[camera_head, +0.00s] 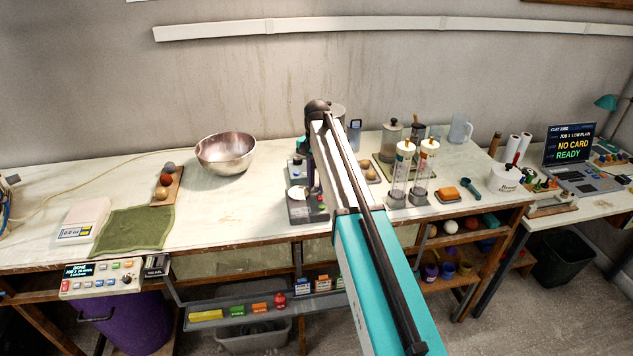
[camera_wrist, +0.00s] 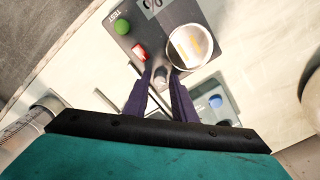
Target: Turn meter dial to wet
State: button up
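The meter is a dark grey box (camera_wrist: 185,16) with a round pale gauge face (camera_wrist: 188,46), a green button (camera_wrist: 122,26) marked TEST and a red switch (camera_wrist: 140,52). A small grey knob (camera_wrist: 161,77) near the box's edge shows between my fingertips. In the head view the meter (camera_head: 308,212) stands on the bench below my arm. My gripper (camera_wrist: 161,84) is open, with a dark finger on either side of the knob. I cannot tell whether the fingers touch it. The knob's markings and pointer are not readable.
A metal bowl (camera_head: 225,153) and a green cloth (camera_head: 134,231) are left of the meter.

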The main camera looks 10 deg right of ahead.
aim_at(317, 185)
jog(key=shift+r, duration=0.1)
notch_tip(317, 185, up, 14)
jog(key=b, duration=0.3)
jog(key=shift+f, duration=0.2)
dwell(0.5)
